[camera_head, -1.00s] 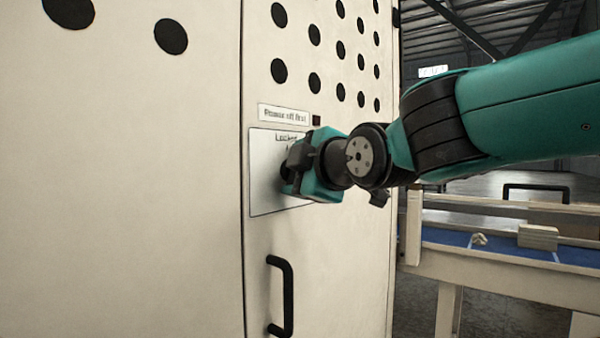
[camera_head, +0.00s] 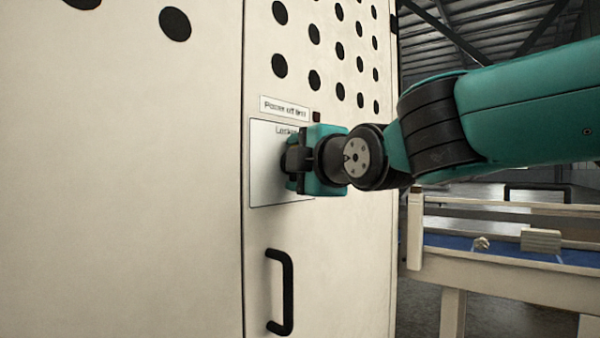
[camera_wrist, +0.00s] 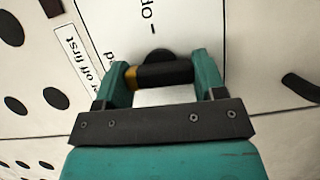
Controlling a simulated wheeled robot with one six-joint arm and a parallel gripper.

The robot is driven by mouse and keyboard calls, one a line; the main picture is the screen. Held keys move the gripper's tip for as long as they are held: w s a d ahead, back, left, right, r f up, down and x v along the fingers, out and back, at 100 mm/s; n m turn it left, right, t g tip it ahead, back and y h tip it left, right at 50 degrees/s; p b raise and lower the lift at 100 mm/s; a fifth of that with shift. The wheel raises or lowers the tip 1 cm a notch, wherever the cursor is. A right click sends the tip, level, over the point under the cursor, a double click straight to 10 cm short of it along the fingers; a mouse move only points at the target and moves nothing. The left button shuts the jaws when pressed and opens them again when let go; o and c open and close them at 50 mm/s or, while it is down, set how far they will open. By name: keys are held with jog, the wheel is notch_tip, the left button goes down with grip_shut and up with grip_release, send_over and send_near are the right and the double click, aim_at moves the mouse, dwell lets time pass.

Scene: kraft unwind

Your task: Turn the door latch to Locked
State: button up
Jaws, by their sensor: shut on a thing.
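The door latch is a short dark handle with a yellow end (camera_wrist: 160,75), in the wrist view. It sits on a white label plate (camera_head: 266,175) on the cabinet door. My gripper (camera_wrist: 160,78) is shut on the latch, one finger at each end. The yellow end faces the left finger, on the side of the "off first" sign. In the head view my gripper (camera_head: 298,163) hides the latch and part of the word "Locked" on the plate. A second marking on the plate is only partly readable in the wrist view.
A sign (camera_head: 284,108) and a small dark square (camera_head: 316,117) are above the plate. A black door handle (camera_head: 283,292) stands out below it. Ventilation holes fill the upper door. A bench with a blue top (camera_head: 505,253) stands at the right.

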jog(key=shift+n+b, duration=0.3)
jog(key=shift+n, duration=0.1)
jog(key=o, duration=1.1)
jog(key=shift+t, duration=0.3)
jog(key=shift+d, duration=0.1)
jog(key=shift+s+d+b, duration=0.8)
jog(key=shift+s+d, duration=0.15)
jog(key=shift+d, duration=0.2)
jog(key=shift+s+d+b, duration=0.75)
jog(key=shift+s+d, duration=0.15)
jog(key=shift+d, duration=0.25)
